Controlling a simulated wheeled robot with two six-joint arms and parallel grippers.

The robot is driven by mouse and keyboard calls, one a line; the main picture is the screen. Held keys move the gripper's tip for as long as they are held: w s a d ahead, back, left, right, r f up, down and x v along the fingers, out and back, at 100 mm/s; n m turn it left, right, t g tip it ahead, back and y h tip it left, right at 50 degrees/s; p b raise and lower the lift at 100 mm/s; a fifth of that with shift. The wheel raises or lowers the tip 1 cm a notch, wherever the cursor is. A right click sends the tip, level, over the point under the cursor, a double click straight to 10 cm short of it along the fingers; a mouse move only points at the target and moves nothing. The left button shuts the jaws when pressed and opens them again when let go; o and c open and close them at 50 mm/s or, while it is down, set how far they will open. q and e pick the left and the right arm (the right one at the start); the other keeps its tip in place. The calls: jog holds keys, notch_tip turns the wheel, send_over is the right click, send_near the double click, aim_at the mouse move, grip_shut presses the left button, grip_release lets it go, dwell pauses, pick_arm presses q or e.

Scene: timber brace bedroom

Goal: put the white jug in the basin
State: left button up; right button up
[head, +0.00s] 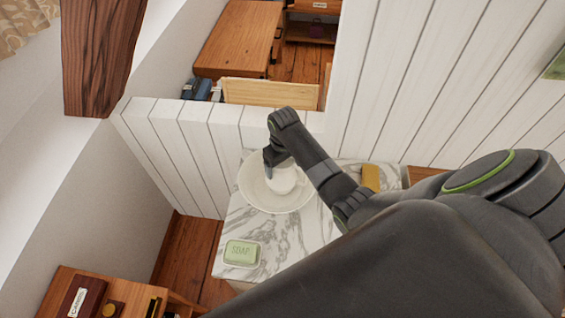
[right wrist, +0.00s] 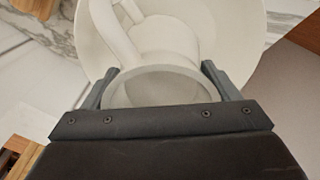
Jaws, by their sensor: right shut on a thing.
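The white basin (head: 262,201) sits on a marble-topped stand. The white jug (head: 283,181) is at the basin, over its inside and partly hidden behind my gripper. My right gripper (head: 272,160) is shut on the jug from above. In the right wrist view the two fingers of my right gripper (right wrist: 158,85) clasp the jug's round rim, and the jug's handle (right wrist: 122,35) points away from me. The basin (right wrist: 245,40) surrounds the jug there. I cannot tell whether the jug touches the basin's bottom. My left gripper is not in view.
A green soap bar in a dish (head: 241,253) lies on the marble top (head: 290,240) nearer me. A yellow sponge-like block (head: 371,177) lies to the right. A white plank partition (head: 185,140) stands behind. A wooden shelf (head: 65,285) is at lower left.

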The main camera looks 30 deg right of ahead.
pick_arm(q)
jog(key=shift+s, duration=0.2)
pick_arm(e)
jog(key=o, duration=1.1)
jog(key=shift+f, duration=0.1)
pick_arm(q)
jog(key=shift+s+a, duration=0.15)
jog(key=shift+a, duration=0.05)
pick_arm(e)
jog(key=shift+o, duration=1.3)
notch_tip(320, 180, up, 10)
jog(key=b, duration=0.2)
jog(key=shift+b, duration=0.3)
jog(key=shift+s+r+p, duration=0.1)
jog(key=shift+r+p, duration=0.6)
jog(key=shift+p, duration=0.05)
pick_arm(q)
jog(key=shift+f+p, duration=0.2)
jog(key=shift+p, duration=0.15)
pick_arm(e)
jog(key=shift+r, duration=0.5)
jog(key=shift+f, duration=0.1)
